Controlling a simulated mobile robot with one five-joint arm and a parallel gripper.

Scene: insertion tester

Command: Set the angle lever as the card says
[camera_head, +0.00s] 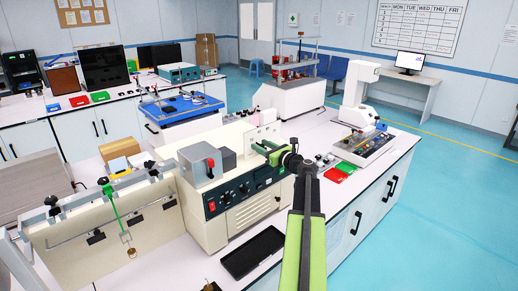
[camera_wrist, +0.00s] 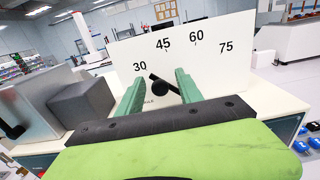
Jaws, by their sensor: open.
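The angle scale is a white panel (camera_wrist: 215,62) marked 30, 45, 60 and 75 in the wrist view. The angle lever is a dark bar with a round black knob (camera_wrist: 160,88) in front of the panel. Its upper end slants up and left, toward the 30 side; I cannot tell its exact reading. My gripper (camera_wrist: 158,86) is open, with one green finger on each side of the knob. I cannot tell whether either finger touches it. In the head view my gripper (camera_head: 265,149) is at the top of the cream tester. I cannot make out the instruction card.
The cream tester (camera_head: 237,207) has a red switch and dark knobs on its front. A grey block (camera_wrist: 82,102) stands left of the scale. A black tray (camera_head: 252,252) lies in front. Red and green pieces (camera_head: 339,172) and another instrument (camera_head: 362,145) are to the right.

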